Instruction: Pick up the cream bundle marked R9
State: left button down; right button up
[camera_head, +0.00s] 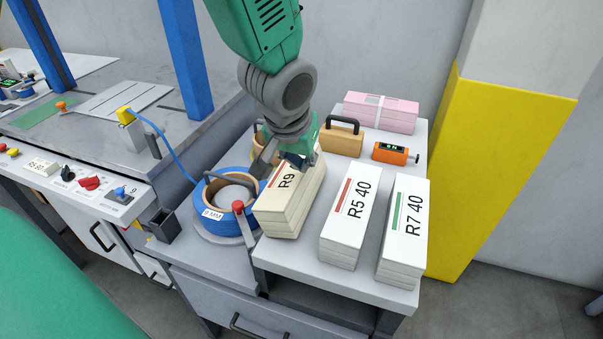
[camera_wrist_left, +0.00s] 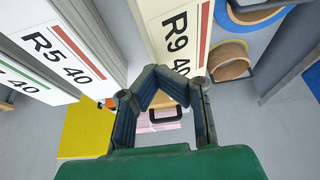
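The cream bundle marked R9 (camera_head: 290,207) lies at the left of the grey side table, a red bar and black print on its top. My left gripper (camera_head: 281,160) is over its far end and hides the rest of the label. In the left wrist view the bundle (camera_wrist_left: 180,22) reads R9 40. The fingers (camera_wrist_left: 160,76) there stand apart with their tips angled inward, in front of the bundle's end. They look open; I cannot tell whether they touch it. My right gripper is not in view.
White bundles R5 40 (camera_head: 347,222) and R7 40 (camera_head: 404,230) lie to the right. A blue tape roll (camera_head: 222,222) and a red-topped lever (camera_head: 241,215) are close on the left. A handled tan block (camera_head: 341,138), orange device (camera_head: 391,153) and pink bundle (camera_head: 381,112) stand behind.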

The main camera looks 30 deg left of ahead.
pick_arm(q)
jog(key=shift+d+r, duration=0.1)
jog(key=shift+r, duration=0.55)
jog(key=shift+w+r, duration=0.15)
jog(key=shift+r, duration=0.15)
jog(key=shift+a, duration=0.2)
jog(key=c, duration=2.1)
grip_release()
jog(key=shift+a, duration=0.1)
jog(key=shift+c, duration=0.2)
jog(key=o, duration=0.7)
jog(key=shift+a, duration=0.1)
jog(key=shift+c, duration=0.2)
jog(key=o, duration=1)
jog(key=shift+d, duration=0.25)
